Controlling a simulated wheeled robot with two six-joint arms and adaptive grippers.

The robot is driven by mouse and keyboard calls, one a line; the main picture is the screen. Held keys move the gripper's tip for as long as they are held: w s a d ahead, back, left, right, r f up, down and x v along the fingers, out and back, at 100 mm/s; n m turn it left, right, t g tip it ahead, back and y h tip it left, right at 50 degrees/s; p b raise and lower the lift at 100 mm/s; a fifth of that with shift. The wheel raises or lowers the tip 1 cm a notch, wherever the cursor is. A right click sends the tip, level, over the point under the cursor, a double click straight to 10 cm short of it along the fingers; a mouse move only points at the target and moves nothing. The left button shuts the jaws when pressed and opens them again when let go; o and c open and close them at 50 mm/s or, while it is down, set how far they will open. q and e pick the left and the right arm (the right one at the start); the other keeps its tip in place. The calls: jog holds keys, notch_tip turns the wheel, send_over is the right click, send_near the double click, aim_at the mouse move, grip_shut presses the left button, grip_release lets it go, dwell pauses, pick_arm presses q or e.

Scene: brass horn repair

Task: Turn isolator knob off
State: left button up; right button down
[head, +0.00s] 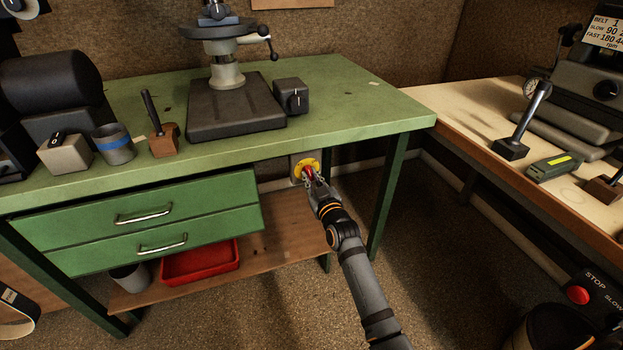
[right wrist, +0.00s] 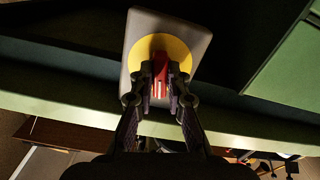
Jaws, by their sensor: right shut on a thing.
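The isolator is a grey box with a yellow round plate (head: 299,166) and a red knob (head: 309,174), under the right end of the green bench. In the right wrist view the grey box (right wrist: 138,30), the yellow plate (right wrist: 183,46) and the red knob (right wrist: 160,75) fill the upper middle. My right gripper (head: 311,178) is shut on the red knob, with one finger on each side of it, as the right wrist view (right wrist: 161,88) shows. The fingers hide part of the knob. My left gripper is not in view.
The green bench (head: 350,100) hangs over the isolator, with a green leg (head: 388,190) to the right of my arm. Drawers (head: 150,215) and a low wooden shelf (head: 285,240) with a red tray (head: 200,262) are to the left. A pale-topped bench (head: 460,110) stands at the right.

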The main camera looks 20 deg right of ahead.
jog(key=n, duration=0.2)
jog(key=shift+n, duration=1.1)
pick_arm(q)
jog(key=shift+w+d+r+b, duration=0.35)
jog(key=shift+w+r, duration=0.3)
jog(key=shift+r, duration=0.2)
pick_arm(e)
jog(key=shift+n, duration=1)
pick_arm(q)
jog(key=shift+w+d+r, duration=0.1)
pick_arm(e)
jog(key=c, duration=1.3)
grip_release()
jog(key=s, duration=1.2)
jog(key=shift+d, duration=0.2)
